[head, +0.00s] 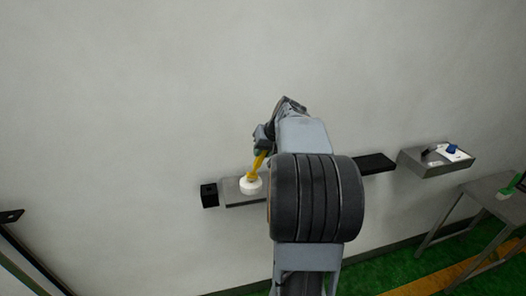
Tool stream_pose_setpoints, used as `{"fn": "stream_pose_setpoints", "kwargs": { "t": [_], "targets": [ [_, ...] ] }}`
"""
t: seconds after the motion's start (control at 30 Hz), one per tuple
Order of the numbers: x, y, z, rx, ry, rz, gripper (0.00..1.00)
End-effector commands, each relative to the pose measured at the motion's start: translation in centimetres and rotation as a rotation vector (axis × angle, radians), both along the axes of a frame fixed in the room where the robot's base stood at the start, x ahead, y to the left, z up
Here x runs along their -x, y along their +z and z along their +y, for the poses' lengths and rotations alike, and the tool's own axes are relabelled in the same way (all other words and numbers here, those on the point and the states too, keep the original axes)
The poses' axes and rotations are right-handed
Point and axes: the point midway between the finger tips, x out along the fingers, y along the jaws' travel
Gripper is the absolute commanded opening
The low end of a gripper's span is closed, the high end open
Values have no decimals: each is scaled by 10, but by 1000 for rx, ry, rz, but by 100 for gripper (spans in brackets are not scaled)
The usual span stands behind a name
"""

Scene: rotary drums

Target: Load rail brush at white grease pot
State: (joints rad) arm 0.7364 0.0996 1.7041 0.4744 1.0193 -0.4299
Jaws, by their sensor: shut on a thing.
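The white grease pot (251,187) sits on a narrow grey ledge (234,199) on the wall, left of my arm's large dark joint. My gripper (262,142) is above the pot, shut on a yellow-handled tool, which I take to be the rail brush (257,164). The yellow handle slants down to the left and its lower end meets the pot in the picture. The brush's bristles are not visible, and I cannot tell whether they are inside the pot. My wrist hides part of the grip.
A small black box (209,195) is at the ledge's left end. A black bar (375,163) shows right of my arm. A grey wall tray (436,161) holds a blue and white item. A metal table (482,206) with a green item stands at right.

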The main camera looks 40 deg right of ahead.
Motion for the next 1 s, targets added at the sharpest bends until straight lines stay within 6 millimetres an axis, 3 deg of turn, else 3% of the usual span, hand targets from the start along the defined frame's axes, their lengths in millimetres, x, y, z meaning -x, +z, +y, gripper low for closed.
{"fn": "stream_pose_setpoints", "kwargs": {
  "t": [0.5,1.0],
  "targets": [
    [0,1,0,-2,1,4,4],
    [0,41,0,-1,1,2,4]
  ]
}}
